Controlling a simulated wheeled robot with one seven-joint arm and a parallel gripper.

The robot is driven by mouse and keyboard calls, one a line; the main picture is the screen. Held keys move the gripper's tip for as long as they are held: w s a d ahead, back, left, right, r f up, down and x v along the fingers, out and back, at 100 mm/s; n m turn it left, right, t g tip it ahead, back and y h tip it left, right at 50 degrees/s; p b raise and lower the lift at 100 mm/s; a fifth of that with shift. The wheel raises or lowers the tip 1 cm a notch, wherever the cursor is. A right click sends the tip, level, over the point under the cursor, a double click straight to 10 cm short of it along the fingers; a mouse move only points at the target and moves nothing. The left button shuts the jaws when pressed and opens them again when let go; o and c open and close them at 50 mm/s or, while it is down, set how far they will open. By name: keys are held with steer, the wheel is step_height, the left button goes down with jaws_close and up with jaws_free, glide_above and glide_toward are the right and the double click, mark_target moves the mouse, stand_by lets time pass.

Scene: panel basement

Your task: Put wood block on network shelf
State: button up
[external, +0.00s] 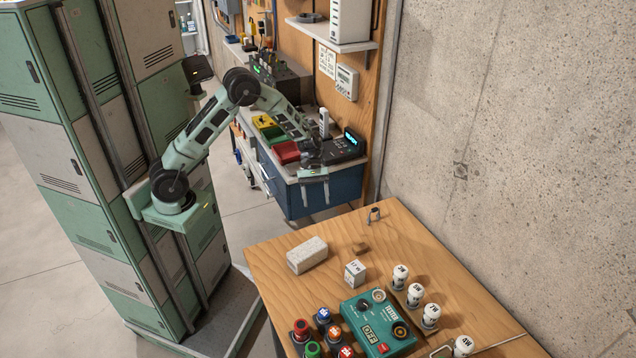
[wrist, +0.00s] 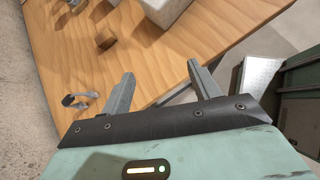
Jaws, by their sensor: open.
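The wood block is a small brown cube (external: 360,248) on the wooden table, right of a pale brick and behind a white cube. It also shows in the wrist view (wrist: 105,40), above and left of my fingers. My gripper (external: 315,195) is open and empty, above the gap between the blue workbench and the table's far edge. Its two fingers (wrist: 161,72) are apart in the wrist view. The shelf on the wall (external: 325,40), probably the network shelf, carries a white upright box and a dark coiled item.
The wooden table (external: 400,222) also holds a pale brick (external: 307,255), a white cube (external: 355,272), a metal clip (external: 374,215), a teal tester (external: 378,322) and several white-topped pieces. The blue workbench (external: 320,195) is cluttered. A concrete wall (external: 520,130) borders the right.

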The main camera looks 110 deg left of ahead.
steer(key=s+d+r+m+g+y, duration=0.1)
steer(key=s+r+m+y, duration=0.1)
steer(key=s, duration=0.6)
steer(key=s+d+r+m+g+y, duration=0.1)
steer(key=s+r+m+g+y, duration=0.1)
steer(key=s+m, duration=0.5)
steer(key=s+d+r+m+g+y, duration=0.1)
steer(key=s+r+m+y, duration=0.3)
steer(key=s, duration=0.6)
steer(key=shift+s+d+r+y, duration=0.25)
steer(key=shift+d+y, duration=0.05)
steer(key=shift+d, duration=0.3)
steer(key=shift+s+m, duration=0.4)
steer(key=shift+m, duration=0.1)
steer(key=shift+c, duration=1)
